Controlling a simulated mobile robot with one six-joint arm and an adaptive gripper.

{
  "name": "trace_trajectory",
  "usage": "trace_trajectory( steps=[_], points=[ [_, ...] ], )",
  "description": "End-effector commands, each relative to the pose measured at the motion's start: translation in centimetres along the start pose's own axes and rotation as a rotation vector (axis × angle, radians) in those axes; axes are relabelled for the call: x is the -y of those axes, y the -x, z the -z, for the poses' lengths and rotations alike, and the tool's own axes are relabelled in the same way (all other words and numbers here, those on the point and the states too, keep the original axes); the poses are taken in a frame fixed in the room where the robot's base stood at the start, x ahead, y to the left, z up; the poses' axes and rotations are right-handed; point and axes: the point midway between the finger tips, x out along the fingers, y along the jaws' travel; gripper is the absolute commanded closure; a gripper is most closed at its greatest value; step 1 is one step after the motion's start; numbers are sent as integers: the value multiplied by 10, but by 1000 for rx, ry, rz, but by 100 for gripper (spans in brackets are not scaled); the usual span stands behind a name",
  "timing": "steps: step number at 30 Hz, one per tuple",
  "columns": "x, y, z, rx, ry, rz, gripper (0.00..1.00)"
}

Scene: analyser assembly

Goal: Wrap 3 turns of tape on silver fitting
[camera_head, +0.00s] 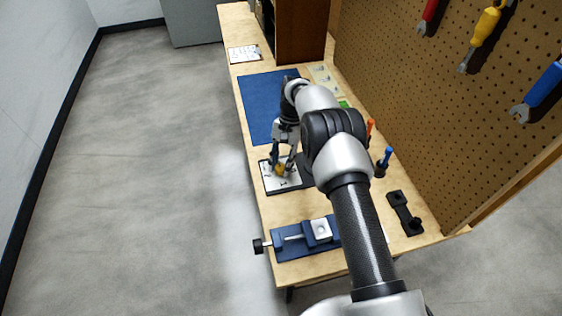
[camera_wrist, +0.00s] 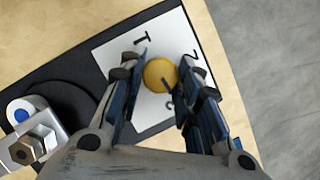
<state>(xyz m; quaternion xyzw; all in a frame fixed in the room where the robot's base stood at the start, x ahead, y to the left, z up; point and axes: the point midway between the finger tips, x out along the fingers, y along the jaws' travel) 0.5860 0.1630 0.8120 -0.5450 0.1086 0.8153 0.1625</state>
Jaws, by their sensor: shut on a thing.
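My gripper (camera_head: 280,170) points down over a white card on the near part of the bench. In the wrist view my gripper (camera_wrist: 160,82) has its two fingers on either side of a round yellow piece (camera_wrist: 158,72), and it is shut on that piece. The yellow piece also shows between the fingertips in the head view (camera_head: 281,171). I cannot tell whether it is a tape roll or a fitting, or whether it touches the card. A silver block with a hex end (camera_wrist: 28,147) shows at the lower left of the wrist view; I cannot tell whether it is the silver fitting.
The white card (camera_wrist: 113,50) bears numerals and lies on a dark plate (camera_wrist: 45,82). A blue vise (camera_head: 283,245) with a pale block stands at the near end. A blue mat (camera_head: 258,98) lies beyond. A pegboard (camera_head: 420,110) with hanging tools bounds the right side.

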Motion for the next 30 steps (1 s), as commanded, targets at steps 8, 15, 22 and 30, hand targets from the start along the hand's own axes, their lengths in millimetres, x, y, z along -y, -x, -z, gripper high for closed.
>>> trace_trajectory(
  steps=[8, 15, 22, 30],
  points=[
    [-2, -2, -2, 9, -88, 30, 93],
    [-2, -3, -2, 8, -105, 37, 93],
    [-2, -4, -2, 8, -105, 37, 93],
    [-2, -2, -1, 5, -104, 39, 55]
  ],
)
